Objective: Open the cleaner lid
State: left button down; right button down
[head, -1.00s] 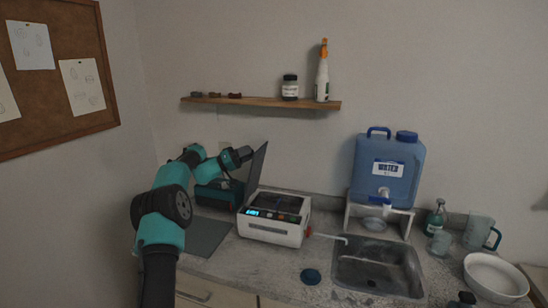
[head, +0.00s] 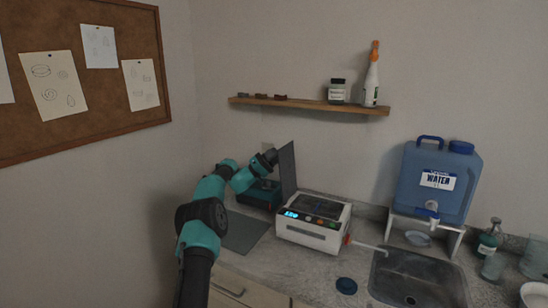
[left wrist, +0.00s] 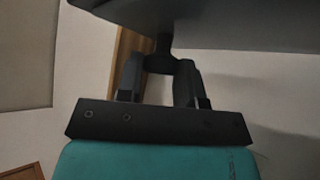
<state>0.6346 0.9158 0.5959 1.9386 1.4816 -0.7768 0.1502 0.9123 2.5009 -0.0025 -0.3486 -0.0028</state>
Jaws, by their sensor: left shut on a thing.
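The cleaner (head: 312,222) is a white box on the counter with a lit blue display, buttons and a dark top opening. Its dark lid (head: 288,165) stands raised, nearly upright, at the cleaner's left side. My left gripper (head: 271,156) is at the lid's outer left face, near its upper part. In the left wrist view, the gripper's fingers (left wrist: 161,68) are shut on a small dark knob (left wrist: 163,46) that joins the lid's underside-looking dark plate (left wrist: 215,22). My right gripper is not in view.
A dark teal box (head: 260,195) stands behind my left arm, and a grey mat (head: 243,232) lies before it. A sink (head: 418,277) and blue water container (head: 440,183) are at right.

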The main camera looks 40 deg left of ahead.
pick_arm(q)
jog(key=c, duration=0.8)
grip_release()
jog(key=v, duration=1.7)
jog(key=shift+s+a, duration=0.15)
jog(key=shift+s, duration=0.05)
jog(key=shift+f, duration=0.15)
